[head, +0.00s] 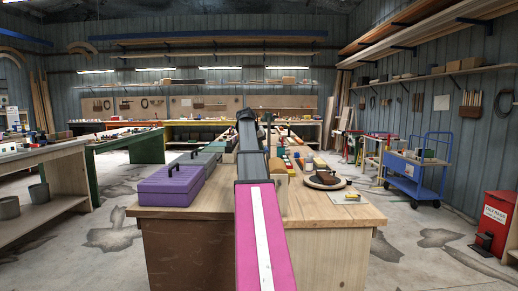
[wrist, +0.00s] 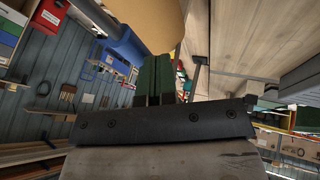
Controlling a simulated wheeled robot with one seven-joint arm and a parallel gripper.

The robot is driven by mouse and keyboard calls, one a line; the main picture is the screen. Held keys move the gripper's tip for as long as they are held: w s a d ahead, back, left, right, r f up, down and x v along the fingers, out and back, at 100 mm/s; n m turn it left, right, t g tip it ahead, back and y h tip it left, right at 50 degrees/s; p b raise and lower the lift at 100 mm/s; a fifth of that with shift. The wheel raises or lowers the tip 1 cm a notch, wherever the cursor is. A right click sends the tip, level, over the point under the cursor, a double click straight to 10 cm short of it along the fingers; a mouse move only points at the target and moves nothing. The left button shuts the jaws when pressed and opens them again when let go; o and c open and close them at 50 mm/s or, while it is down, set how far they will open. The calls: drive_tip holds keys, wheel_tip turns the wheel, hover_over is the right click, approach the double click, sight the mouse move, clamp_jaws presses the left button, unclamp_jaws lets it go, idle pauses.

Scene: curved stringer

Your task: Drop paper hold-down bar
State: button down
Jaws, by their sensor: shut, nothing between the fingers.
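I cannot make out a paper hold-down bar for certain in either view. In the wrist view, a dark T-shaped piece (wrist: 199,62) stands out against pale wood, just right of my gripper; I cannot tell what it is. My gripper (wrist: 158,62) shows there as two dark green fingers side by side, shut and empty, above a dark plate with screws. In the head view my pink and grey arm reaches forward over the workbench (head: 335,215), and my gripper is hidden behind it. The arm also hides the middle of the bench.
A purple toolbox (head: 170,187) stands at the bench's left, with grey-green boxes behind. A round tray (head: 323,182) with a brown item and a small card (head: 350,198) lie at the right. A blue trolley (head: 418,168) and red bin (head: 497,222) stand right, with open floor between.

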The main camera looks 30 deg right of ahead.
drive_tip(key=s+d+t+y, duration=0.1)
drive_tip(key=d+y, duration=0.1)
drive_tip(key=d, duration=0.1)
drive_tip(key=s+d+f+m+t+y, duration=0.1)
drive_tip(key=s+d+t+y, duration=0.1)
drive_tip(key=d+y, duration=0.1)
drive_tip(key=s+d+t+y, duration=0.2)
drive_tip(key=y, duration=0.1)
drive_tip(key=shift+s+d+f+m, duration=0.15)
drive_tip(key=shift+s+d+m, duration=0.05)
drive_tip(key=shift+d+m, duration=0.2)
drive_tip(key=shift+s+d+f+t+y, duration=0.35)
drive_tip(key=shift+d+f+t+y, duration=0.25)
drive_tip(key=shift+y, duration=0.3)
drive_tip(key=shift+s+d+f, duration=0.25)
drive_tip(key=shift+d+f, duration=0.15)
drive_tip(key=shift+s+f, duration=0.1)
drive_tip(key=shift+f, duration=0.05)
